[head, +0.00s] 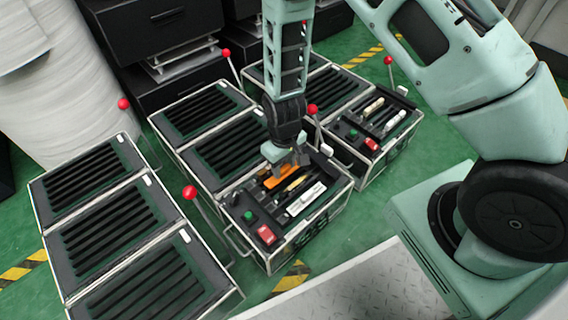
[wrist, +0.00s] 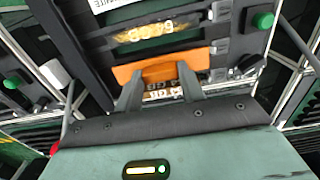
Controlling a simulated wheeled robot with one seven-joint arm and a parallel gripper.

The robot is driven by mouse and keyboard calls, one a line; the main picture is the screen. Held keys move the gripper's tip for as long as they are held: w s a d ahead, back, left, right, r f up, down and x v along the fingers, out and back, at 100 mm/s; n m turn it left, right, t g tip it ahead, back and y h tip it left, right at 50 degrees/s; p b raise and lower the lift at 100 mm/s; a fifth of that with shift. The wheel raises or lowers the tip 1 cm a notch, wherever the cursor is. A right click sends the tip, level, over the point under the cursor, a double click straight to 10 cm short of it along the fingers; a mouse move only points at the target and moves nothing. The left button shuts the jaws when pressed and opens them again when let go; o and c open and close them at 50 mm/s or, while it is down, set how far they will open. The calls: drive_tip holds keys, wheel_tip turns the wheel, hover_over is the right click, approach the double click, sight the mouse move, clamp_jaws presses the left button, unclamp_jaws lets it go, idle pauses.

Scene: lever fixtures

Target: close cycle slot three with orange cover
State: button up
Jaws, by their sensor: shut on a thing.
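The orange cover (head: 283,176) lies over a slot of the open-topped fixture (head: 337,190) at the middle of the head view. My gripper (head: 287,162) reaches down from above and is shut on it. In the wrist view the orange cover (wrist: 150,70) is a flat strip between my fingertips (wrist: 161,75), across the slots. Dark slots and a strip with yellowish lettering (wrist: 155,32) lie beside it. The fingers and palm hide part of the cover, and I cannot tell how far it sits over its slot.
A green button (head: 249,215) and a red switch (head: 266,234) are on the same fixture. A red-knobbed lever (head: 312,110) stands close to my gripper, another (head: 190,193) at left. A similar fixture (head: 385,125) stands behind right. Slotted black units (head: 125,225) fill the left.

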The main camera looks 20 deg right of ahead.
sight(284, 168)
drive_tip(key=shift+r+p, duration=0.1)
drive_tip(key=shift+p, duration=0.25)
drive_tip(key=shift+f+b, duration=0.65)
drive_tip(key=shift+f, duration=0.55)
drive_tip(key=o, duration=1)
wheel_tip(284, 168, up, 17)
drive_tip(key=p, duration=0.8)
drive_tip(key=shift+r+p, duration=0.2)
drive_tip(key=shift+p, duration=0.15)
